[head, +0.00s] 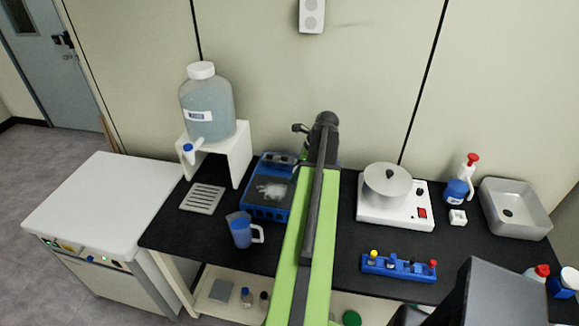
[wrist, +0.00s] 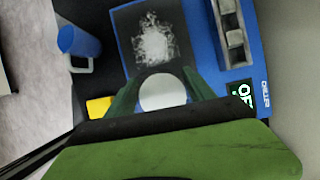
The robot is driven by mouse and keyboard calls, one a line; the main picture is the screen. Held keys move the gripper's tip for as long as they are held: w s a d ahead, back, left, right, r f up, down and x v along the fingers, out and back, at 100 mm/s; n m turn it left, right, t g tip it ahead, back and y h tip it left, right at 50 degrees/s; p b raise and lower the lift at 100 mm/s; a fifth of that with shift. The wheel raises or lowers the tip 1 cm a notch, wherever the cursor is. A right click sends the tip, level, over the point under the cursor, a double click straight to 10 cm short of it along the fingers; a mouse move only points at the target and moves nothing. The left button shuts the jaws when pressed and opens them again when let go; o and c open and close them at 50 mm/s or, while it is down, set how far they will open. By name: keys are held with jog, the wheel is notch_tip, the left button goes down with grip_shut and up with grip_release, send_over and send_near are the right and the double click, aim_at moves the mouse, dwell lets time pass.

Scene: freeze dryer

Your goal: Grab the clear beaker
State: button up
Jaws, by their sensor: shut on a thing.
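My gripper (wrist: 164,78) shows at the lower middle of the wrist view, with its two green fingers on either side of a round whitish thing (wrist: 163,93). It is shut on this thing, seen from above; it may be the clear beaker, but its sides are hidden. The thing appears in front of the dark top plate (wrist: 122,45) of a blue device (wrist: 200,35); I cannot tell whether it touches the device. In the head view my arm hides the gripper and the held thing.
A blue jug (head: 241,234) with a handle stands left of my arm. The blue device (head: 262,210) bears a white powdery patch. A large bottle on a white stand (head: 238,155) is behind. A white machine (head: 398,212) and a blue vial rack (head: 398,269) stand right.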

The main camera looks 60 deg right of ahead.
jog(key=shift+s+d+r+p, duration=0.2)
jog(key=shift+s+r+p, duration=0.2)
jog(key=shift+s, duration=0.25)
jog(key=shift+s+d+r+p, duration=0.3)
jog(key=shift+s+r, duration=0.15)
jog(key=shift+s, duration=0.25)
jog(key=shift+s+d+r+p, duration=0.15)
jog(key=shift+s+r+p, duration=0.25)
jog(key=shift+s, duration=0.25)
